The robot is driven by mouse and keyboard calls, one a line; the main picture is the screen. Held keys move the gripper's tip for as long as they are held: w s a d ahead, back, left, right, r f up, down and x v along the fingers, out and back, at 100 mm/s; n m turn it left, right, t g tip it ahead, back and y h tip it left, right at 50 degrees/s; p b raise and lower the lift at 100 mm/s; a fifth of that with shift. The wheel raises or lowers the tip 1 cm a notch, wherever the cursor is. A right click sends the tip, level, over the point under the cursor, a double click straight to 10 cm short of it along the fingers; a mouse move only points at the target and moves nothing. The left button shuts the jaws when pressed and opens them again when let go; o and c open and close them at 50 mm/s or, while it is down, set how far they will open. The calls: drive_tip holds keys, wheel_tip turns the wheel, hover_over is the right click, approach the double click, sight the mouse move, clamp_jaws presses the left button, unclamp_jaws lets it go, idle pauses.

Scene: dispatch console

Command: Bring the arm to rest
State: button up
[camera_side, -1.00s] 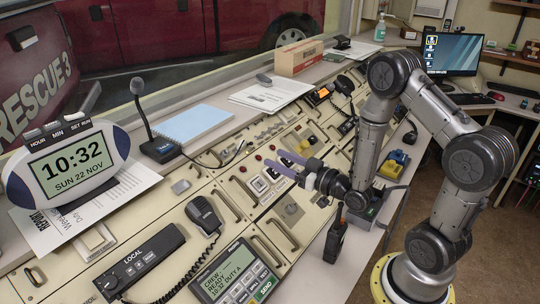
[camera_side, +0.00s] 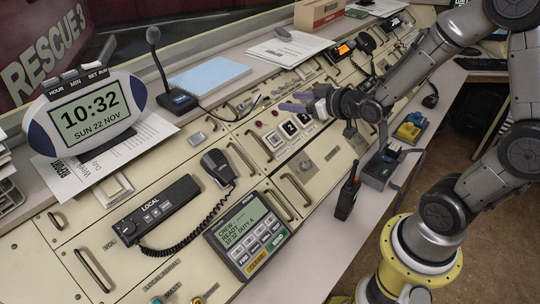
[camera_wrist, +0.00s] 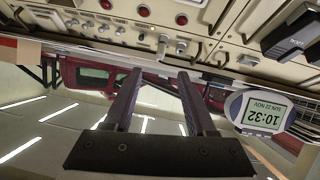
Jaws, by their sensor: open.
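My gripper (camera_side: 290,101) hangs in the air above the middle of the console (camera_side: 228,139), with its fingers pointing left in the side view. It is open and I see nothing between its fingers. In the wrist view the two dark fingers (camera_wrist: 158,74) stand apart with a clear gap. My arm reaches in from the right of the side view, bent at the elbow. The gripper appears clear of the panel.
A handheld radio (camera_side: 347,194) stands upright at the console's front edge, beside a dark charger (camera_side: 378,173). A gooseneck microphone (camera_side: 155,62) rises at the back. A clock (camera_side: 95,116), a hand microphone (camera_side: 217,166) and a keypad terminal (camera_side: 246,234) sit left of the gripper.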

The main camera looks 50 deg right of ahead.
drive_tip(key=s+a+r+g, duration=0.2)
drive_tip(key=s, duration=0.6)
drive_tip(key=s+a+r+g, duration=0.2)
drive_tip(key=s+g, duration=0.1)
drive_tip(key=s, duration=0.5)
drive_tip(key=s+a+r+g+y, duration=0.1)
drive_tip(key=s+a+r+g, duration=0.1)
drive_tip(key=s, duration=0.6)
drive_tip(key=shift+a+m+g, duration=0.3)
drive_tip(key=shift+a+g, duration=0.1)
drive_tip(key=shift+g, duration=0.1)
